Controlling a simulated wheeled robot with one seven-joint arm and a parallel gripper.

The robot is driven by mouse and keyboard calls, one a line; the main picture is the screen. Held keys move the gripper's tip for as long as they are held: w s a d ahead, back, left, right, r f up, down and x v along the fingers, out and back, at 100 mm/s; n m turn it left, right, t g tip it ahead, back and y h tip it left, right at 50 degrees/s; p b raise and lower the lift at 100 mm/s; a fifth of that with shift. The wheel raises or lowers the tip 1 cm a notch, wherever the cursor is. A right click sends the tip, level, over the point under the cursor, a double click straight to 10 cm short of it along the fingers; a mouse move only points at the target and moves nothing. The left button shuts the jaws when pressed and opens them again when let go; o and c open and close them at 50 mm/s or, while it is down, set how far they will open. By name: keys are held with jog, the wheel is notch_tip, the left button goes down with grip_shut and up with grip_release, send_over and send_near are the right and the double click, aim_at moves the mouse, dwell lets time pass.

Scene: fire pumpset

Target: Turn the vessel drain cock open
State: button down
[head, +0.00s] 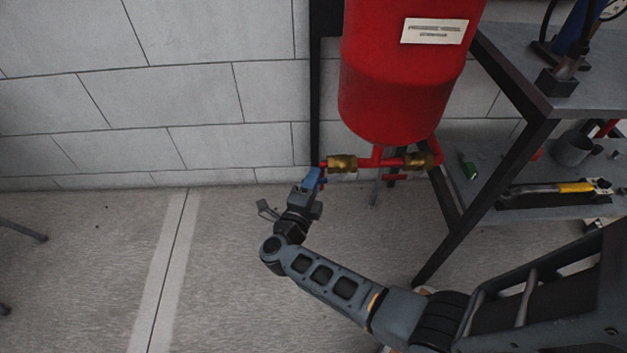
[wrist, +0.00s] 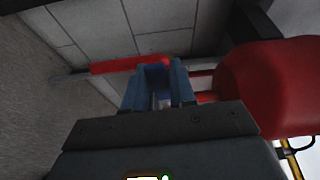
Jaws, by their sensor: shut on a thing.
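The red vessel (head: 405,80) hangs by the wall, with a red pipe tee (head: 377,155) under it. A brass cock (head: 342,163) sits on the tee's left branch, close to my gripper. My gripper (head: 316,178) has blue fingers and is at the left end of this cock. In the wrist view, a red lever (wrist: 115,66) runs across to the left of the fingertips, and my gripper (wrist: 155,75) is shut on its right end. The fingers hide the gripped part. The vessel also shows in the wrist view (wrist: 260,80).
A second brass valve (head: 418,160) with a red handle (head: 395,178) is on the tee's right branch. A dark shelf frame (head: 490,200) stands right of the vessel, holding tools. The block wall (head: 215,100) is behind. Floor to the left (head: 90,270) is mostly clear.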

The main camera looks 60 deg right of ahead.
dwell(0.3)
jog(key=shift+r+m+p, duration=0.3)
jog(key=shift+m+p, duration=0.1)
jog(key=shift+p, duration=0.05)
jog(key=c, duration=1)
grip_release()
jog(key=p+v, duration=0.1)
jog(key=v, duration=0.7)
jog(key=shift+r, duration=0.1)
